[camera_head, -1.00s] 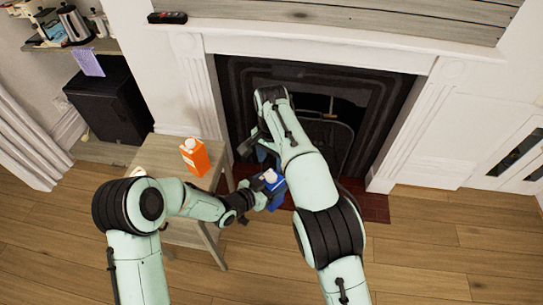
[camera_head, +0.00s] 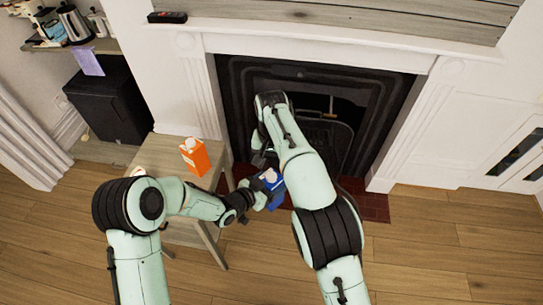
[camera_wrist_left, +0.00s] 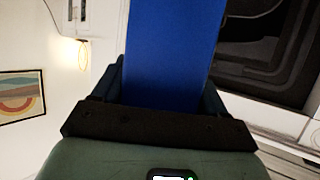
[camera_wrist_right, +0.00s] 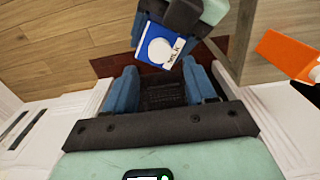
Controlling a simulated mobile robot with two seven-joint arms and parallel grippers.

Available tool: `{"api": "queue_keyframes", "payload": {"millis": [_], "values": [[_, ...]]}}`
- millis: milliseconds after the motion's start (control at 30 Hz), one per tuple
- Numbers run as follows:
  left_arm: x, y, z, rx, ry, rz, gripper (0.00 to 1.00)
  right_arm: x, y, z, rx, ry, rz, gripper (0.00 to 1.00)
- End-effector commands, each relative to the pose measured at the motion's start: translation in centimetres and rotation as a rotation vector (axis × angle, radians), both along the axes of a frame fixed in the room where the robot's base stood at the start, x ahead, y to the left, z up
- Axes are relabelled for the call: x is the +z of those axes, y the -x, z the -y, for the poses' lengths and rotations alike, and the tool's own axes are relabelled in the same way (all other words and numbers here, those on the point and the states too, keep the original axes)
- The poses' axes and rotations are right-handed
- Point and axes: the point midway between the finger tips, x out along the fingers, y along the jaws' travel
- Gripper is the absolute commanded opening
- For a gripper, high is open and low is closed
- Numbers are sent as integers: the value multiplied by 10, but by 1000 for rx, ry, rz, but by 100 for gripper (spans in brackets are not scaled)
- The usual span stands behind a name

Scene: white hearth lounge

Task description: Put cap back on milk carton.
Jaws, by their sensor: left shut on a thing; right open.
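A blue milk carton (camera_head: 276,197) is in my left gripper (camera_head: 254,198), which is shut on it. The carton fills the middle of the left wrist view (camera_wrist_left: 172,55). In the right wrist view the carton's end (camera_wrist_right: 150,58) shows a white round patch (camera_wrist_right: 158,51) beside the word MILK. I cannot tell whether the patch is the cap, the spout or print. My right gripper (camera_head: 262,158) is open near the carton's upper end. In the right wrist view its fingers (camera_wrist_right: 162,88) are apart with nothing between them, and the carton lies beyond them.
An orange carton (camera_head: 196,160) stands on a wooden side table (camera_head: 158,150). A small white thing (camera_head: 138,171) on the table is partly hidden by my left arm. The fireplace (camera_head: 345,110) is behind my right arm. Open floor (camera_head: 450,250) lies to the right.

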Motion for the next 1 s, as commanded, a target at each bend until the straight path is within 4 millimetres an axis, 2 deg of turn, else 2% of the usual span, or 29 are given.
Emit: {"api": "queue_keyframes", "payload": {"millis": [100, 300, 500, 733, 767, 900, 933, 1000], "values": [[1, 0, 0, 0, 1, 3, 0, -21, 1, 0, 0, 3, -2, 55], [1, 0, 0, 0, 1, 3, 0, -47, 1, 0, 0, 3, -2, 55], [1, -1, 0, 0, 1, 3, 0, -57, 0, 0, -1, 1, 0, 55], [1, -1, 0, 0, 1, 3, 0, -57, 0, 0, -1, 1, 0, 55], [1, -1, 0, 0, 1, 3, 0, -57, 0, 0, -1, 1, 0, 52], [1, -1, 0, 0, 1, 3, 0, -57, 0, 0, -1, 1, 0, 6], [1, -1, 0, 0, 1, 3, 0, -57, 0, 0, -1, 1, 0, 0], [1, -1, 0, 0, 1, 3, 0, -57, 0, 0, -1, 1, 0, 0]]}}
